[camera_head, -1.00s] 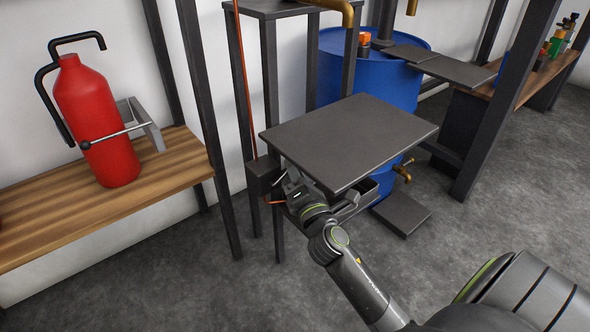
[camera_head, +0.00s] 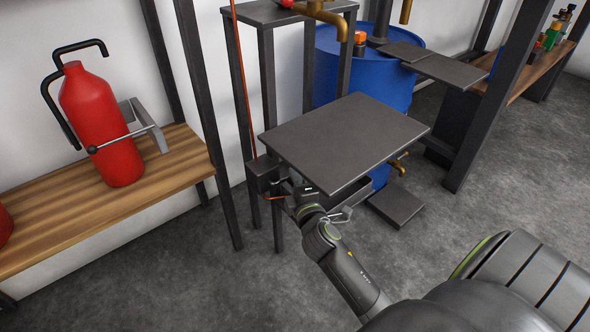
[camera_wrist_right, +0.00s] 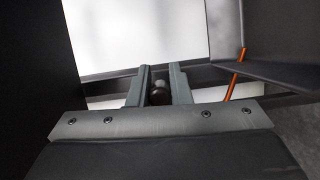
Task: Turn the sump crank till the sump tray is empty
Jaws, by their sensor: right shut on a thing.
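The right gripper (camera_head: 283,188) is under the left edge of the grey tabletop, beside a dark box (camera_head: 262,172) on the stand's leg. In the right wrist view its two fingers (camera_wrist_right: 160,88) are closed around a small round dark knob (camera_wrist_right: 159,93), which looks like the crank's handle. The rest of the crank is hidden in both views. The sump tray (camera_head: 352,193) shows only in part below the tabletop, in front of the blue drum; its contents are hidden. My left gripper is not in view.
The grey tabletop (camera_head: 345,143) overhangs my right wrist closely. An orange line (camera_head: 244,90) runs down to the box. The blue drum (camera_head: 383,82) with a brass tap (camera_head: 399,164) stands behind. A red cylinder (camera_head: 103,125) is on the wooden bench (camera_head: 165,180). The foreground floor is clear.

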